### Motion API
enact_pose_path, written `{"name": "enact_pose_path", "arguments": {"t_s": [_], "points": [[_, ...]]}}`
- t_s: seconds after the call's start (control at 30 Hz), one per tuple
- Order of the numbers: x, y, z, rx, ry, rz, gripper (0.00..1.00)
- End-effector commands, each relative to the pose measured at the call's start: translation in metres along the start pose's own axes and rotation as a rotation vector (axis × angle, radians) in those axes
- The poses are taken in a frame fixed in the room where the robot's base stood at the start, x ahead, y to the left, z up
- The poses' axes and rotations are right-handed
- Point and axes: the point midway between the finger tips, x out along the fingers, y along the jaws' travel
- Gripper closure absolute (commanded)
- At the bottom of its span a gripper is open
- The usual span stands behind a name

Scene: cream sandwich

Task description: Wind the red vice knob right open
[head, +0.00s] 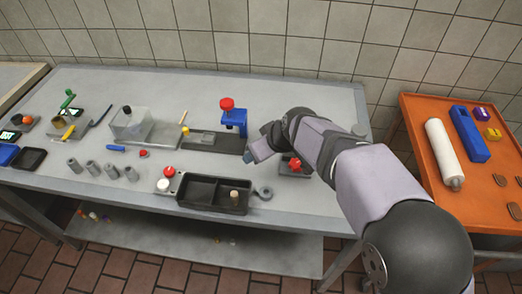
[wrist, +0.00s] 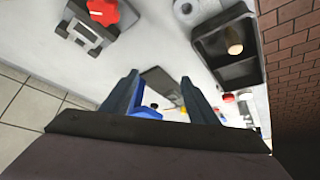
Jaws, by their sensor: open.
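The red vice knob (head: 294,163) sits on a small dark grey vice at the right part of the bench, just under my arm. In the wrist view the star-shaped red knob (wrist: 102,11) is at the top left, cut by the edge, above the vice (wrist: 86,38) with its grey jaw blocks. How far apart the jaws stand is not clear. My gripper (head: 252,155) is left of the knob and apart from it. In the wrist view my gripper (wrist: 160,92) shows two spread fingers with nothing held between them.
A blue press (head: 235,121) with a red top stands behind my gripper. A black tray (head: 208,208) with a wooden-topped peg (head: 234,196) and a grey ring (head: 264,192) lie in front. An orange table (head: 438,130) stands at the right. Some bare bench lies between tray and vice.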

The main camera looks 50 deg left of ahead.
Motion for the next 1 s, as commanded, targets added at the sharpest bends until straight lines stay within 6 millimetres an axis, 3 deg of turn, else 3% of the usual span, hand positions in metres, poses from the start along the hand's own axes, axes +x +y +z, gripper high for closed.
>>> {"name": "enact_pose_path", "arguments": {"t_s": [0.2, 0.37, 0.7, 1.0], "points": [[-0.011, 0.021, -0.002, -0.023, 0.003, 0.039, 0.46], [-0.021, 0.043, 0.014, -0.045, -0.078, 0.11, 0.46], [-0.036, 0.074, 0.052, 0.383, -0.194, 0.283, 0.46], [-0.038, 0.076, 0.06, 0.671, -0.184, 0.33, 0.46]]}}
